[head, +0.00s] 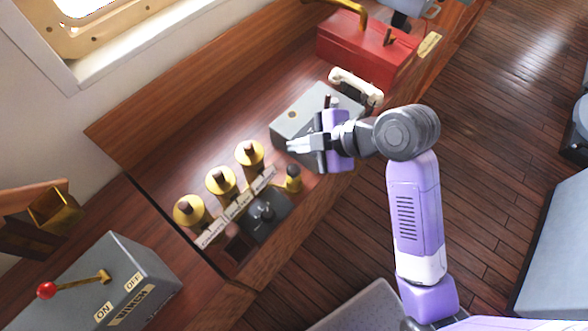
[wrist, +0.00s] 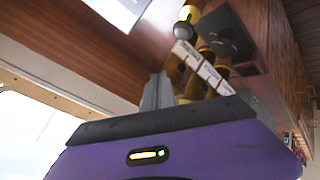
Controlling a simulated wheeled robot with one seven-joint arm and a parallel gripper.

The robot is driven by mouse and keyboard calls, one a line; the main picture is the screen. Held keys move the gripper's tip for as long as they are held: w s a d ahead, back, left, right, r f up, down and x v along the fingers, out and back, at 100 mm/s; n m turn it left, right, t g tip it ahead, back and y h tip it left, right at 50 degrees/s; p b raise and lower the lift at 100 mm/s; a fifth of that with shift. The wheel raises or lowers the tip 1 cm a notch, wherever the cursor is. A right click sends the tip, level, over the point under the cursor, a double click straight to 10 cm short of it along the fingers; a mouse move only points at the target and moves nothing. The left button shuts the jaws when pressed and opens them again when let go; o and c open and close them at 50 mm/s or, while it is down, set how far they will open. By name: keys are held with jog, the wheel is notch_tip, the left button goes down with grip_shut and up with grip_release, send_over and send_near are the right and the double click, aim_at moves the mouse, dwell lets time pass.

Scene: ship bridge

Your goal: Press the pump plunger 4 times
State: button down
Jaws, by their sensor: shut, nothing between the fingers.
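A small brass post with a dark rounded top (head: 293,178) stands near the console's front edge in the head view. It may be the pump plunger; no readable label confirms this. A dark plate with a black knob (head: 263,213) is just left of it, and the plate also shows in the wrist view (wrist: 228,30). My gripper (head: 292,147) points left, above and behind the brass post in the picture, with a visible gap between them. Its fingers are shut and empty; they also show in the wrist view (wrist: 158,82). Nothing touches the post.
Several brass fittings with brown plugs (head: 221,181) stand in a row behind white labels (head: 238,207). A grey box (head: 292,117) with a white handset (head: 356,86) lies behind my gripper. A red box (head: 365,52) and a grey winch lever box (head: 110,285) flank the console.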

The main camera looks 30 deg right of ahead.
aim_at(295, 169)
notch_tip(295, 169, down, 7)
jog(key=b, duration=0.4)
jog(key=shift+r+b, duration=0.2)
jog(key=shift+b, duration=0.15)
dwell(1.5)
jog(key=shift+f, duration=0.4)
jog(key=shift+f+b, duration=1.2)
jog(key=shift+f, duration=0.35)
dwell(1.6)
jog(key=shift+r, duration=0.1)
jog(key=shift+r+p, duration=1.9)
jog(key=shift+r+p, duration=2.25)
jog(key=shift+r, duration=0.25)
